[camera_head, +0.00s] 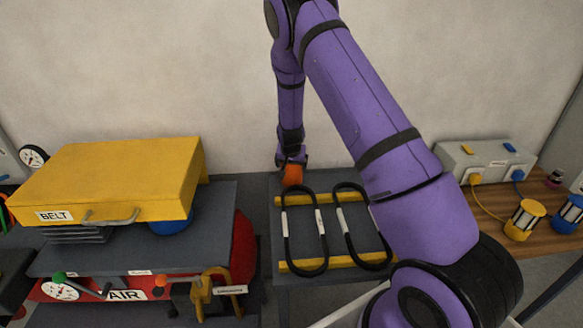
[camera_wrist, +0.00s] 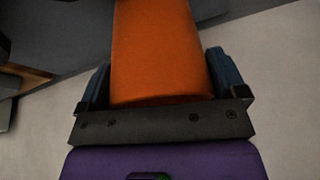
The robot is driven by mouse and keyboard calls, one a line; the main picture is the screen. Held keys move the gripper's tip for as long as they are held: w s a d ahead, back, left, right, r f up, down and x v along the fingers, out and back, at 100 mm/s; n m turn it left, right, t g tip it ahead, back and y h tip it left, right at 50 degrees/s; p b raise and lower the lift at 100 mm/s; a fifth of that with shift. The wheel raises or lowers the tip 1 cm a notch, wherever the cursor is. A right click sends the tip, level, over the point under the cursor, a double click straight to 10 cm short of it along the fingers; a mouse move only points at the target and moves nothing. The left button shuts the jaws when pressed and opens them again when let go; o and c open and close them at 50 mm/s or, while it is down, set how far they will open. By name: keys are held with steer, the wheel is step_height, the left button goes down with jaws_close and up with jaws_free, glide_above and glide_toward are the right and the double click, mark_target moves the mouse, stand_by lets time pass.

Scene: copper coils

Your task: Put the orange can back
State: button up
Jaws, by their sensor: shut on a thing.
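The orange can (camera_head: 293,174) is at the end of my purple arm, near the back edge of the grey table in the head view. In the wrist view the orange can (camera_wrist: 158,50) fills the space between the two dark blue fingers of my gripper (camera_wrist: 160,85). My gripper (camera_head: 291,160) is shut on it. In the head view the can is just behind the far yellow bar. I cannot tell whether its underside touches the table.
Two black belt loops (camera_head: 304,232) lie across yellow bars (camera_head: 318,265) in front of the can. A yellow case (camera_head: 110,172) marked BELT stands at left. The wall is close behind.

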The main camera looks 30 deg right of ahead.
steer(key=shift+f, duration=0.6)
steer(key=shift+f, duration=0.1)
steer(key=o, duration=0.9)
